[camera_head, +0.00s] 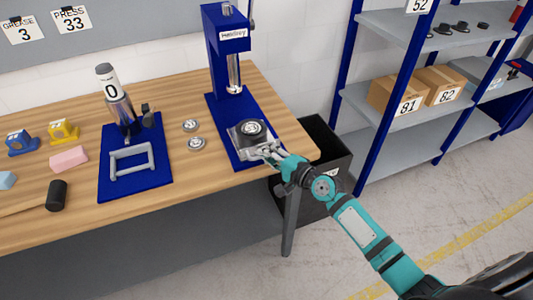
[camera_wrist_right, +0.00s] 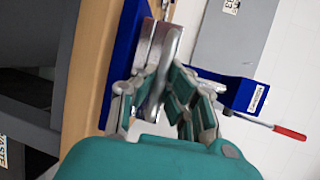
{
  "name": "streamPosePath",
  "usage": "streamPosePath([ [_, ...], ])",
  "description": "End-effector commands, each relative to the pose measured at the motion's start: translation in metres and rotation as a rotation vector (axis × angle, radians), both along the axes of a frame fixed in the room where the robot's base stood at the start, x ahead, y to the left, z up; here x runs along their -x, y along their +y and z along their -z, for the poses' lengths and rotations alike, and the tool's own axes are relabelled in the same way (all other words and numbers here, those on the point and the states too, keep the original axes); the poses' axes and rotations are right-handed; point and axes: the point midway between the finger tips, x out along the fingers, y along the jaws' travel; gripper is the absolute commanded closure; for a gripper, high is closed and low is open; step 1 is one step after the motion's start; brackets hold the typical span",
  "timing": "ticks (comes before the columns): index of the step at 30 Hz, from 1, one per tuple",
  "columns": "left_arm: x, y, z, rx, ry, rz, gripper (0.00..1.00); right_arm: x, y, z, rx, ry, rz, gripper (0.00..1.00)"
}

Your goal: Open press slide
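The blue press (camera_head: 227,45) stands at the right end of the wooden bench, with a vertical metal ram above its blue base. My left gripper is not in view.
A second blue stand (camera_head: 148,185) with a grey frame is on the bench's left, near foam blocks (camera_head: 69,159) and a black cylinder (camera_head: 57,196). Two metal discs (camera_head: 196,143) lie between the stands. A black bin (camera_head: 330,150) and shelving (camera_head: 377,95) are to the right.

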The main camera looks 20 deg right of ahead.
Motion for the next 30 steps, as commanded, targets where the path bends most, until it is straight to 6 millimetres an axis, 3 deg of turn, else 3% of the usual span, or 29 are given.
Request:
streamPosePath([
  [3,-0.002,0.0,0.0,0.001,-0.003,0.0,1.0,0.0,-0.001,0.002,0.005,0.001,0.001,1.0],
  [4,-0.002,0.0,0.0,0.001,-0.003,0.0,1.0,0.0,-0.001,0.001,0.005,0.001,0.001,0.92],
  [10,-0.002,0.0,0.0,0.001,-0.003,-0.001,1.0,-0.001,-0.001,0.0,0.002,-0.001,0.002,0.66],
  [23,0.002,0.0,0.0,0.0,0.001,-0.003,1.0,0.004,-0.003,0.0,0.001,0.0,0.002,0.66],
  [30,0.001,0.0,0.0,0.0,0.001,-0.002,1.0,0.042,-0.02,-0.007,0.004,0.001,0.0,0.66],
])
